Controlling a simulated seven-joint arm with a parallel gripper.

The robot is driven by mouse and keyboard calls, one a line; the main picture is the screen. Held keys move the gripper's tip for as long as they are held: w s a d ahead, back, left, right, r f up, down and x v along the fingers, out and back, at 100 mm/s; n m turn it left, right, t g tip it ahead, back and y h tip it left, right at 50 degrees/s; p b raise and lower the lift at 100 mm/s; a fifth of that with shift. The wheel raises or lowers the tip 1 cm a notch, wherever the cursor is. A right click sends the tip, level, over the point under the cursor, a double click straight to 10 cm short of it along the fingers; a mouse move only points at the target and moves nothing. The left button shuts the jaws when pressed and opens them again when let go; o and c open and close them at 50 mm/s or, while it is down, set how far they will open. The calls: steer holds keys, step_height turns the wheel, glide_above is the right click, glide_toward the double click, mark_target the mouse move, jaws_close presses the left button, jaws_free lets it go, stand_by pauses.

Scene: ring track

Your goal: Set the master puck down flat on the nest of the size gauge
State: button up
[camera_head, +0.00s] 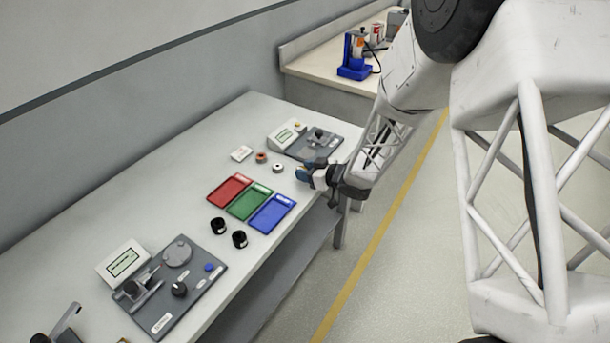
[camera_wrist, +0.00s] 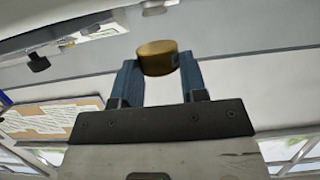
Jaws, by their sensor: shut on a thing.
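My gripper (camera_head: 312,174) is over the right edge of the bench, just in front of the far gauge. In the wrist view its blue fingers (camera_wrist: 158,76) are shut on a brass-coloured round puck (camera_wrist: 157,60), held between their tips. I cannot make out the puck in the head view. The far gauge (camera_head: 325,143) is a grey plate with a white display box (camera_head: 287,133); the arm is close to its front side and its nest is too small to tell. A second gauge (camera_head: 195,288) with a round disc and black knobs stands at the near end. I cannot tell which is the size gauge.
Red (camera_head: 229,189), green (camera_head: 249,201) and blue (camera_head: 271,213) trays lie mid-bench. Two black cups (camera_head: 239,239) stand beside them. An orange-topped ring (camera_head: 261,157) and a pale ring (camera_head: 278,168) lie near the far gauge, beside a white card (camera_head: 241,153). The bench's left side is clear.

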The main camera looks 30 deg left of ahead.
steer(key=shift+w+a, duration=0.45)
steer(key=shift+w+a+f, duration=0.15)
steer(key=shift+a+f, duration=0.05)
steer(key=shift+f, duration=1.45)
steer(key=shift+f, duration=0.15)
steer(key=o, duration=1)
steer(key=shift+d, duration=0.1)
steer(key=shift+v, duration=3.9)
steer(key=shift+f, duration=0.1)
